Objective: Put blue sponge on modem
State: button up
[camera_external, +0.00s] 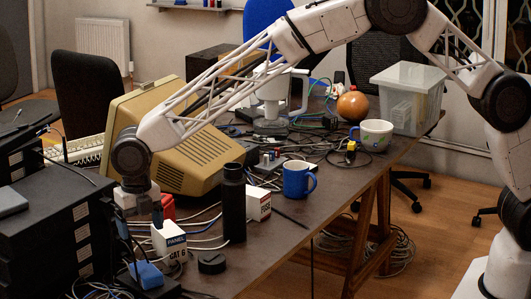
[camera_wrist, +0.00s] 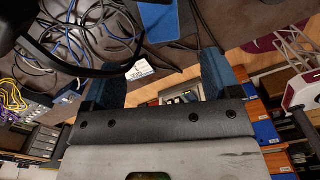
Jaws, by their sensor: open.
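The blue sponge (camera_external: 146,275) lies near the table's front left corner, by cables and the black equipment stack. My gripper (camera_external: 139,222) points down above the table's left end, higher than the sponge and apart from it. In the wrist view my gripper (camera_wrist: 158,78) shows two dark blue fingers spread apart with nothing held between them. A flat blue patch (camera_wrist: 158,20) shows at the top of the wrist view; I cannot tell if it is the sponge. I cannot tell for certain which device is the modem.
Black equipment boxes (camera_external: 55,225) stand at the left. A white CAT 6 box (camera_external: 169,243), a black bottle (camera_external: 233,205), a black lid (camera_external: 211,262) and a blue mug (camera_external: 298,179) stand nearby. A beige monitor (camera_external: 180,150) stands behind. Cables clutter the table; its front right strip is clearer.

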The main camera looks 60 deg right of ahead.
dwell(0.3)
jog(key=s+d+r+m, duration=0.5)
jog(key=d+r, duration=0.2)
jog(key=d, duration=0.5)
jog(key=s+d+r+m+t, duration=0.1)
jog(key=s+d+r+m, duration=0.4)
jog(key=d+r, duration=0.45)
jog(key=s+d+r+m, duration=0.5)
jog(key=s+d, duration=0.1)
jog(key=d, duration=0.7)
jog(key=s+d+r+m+t, duration=0.1)
jog(key=s+d+r+m, duration=0.2)
jog(key=s+d+m, duration=0.9)
jog(key=s+d+f+m, duration=0.2)
jog(key=s+d, duration=0.2)
jog(key=s, duration=0.6)
jog(key=s+d+f+m, duration=0.2)
jog(key=s+d, duration=0.3)
jog(key=s, duration=0.5)
jog(key=shift+s+m+t, duration=0.25)
jog(key=shift+m+t, duration=0.05)
jog(key=shift+m, duration=0.1)
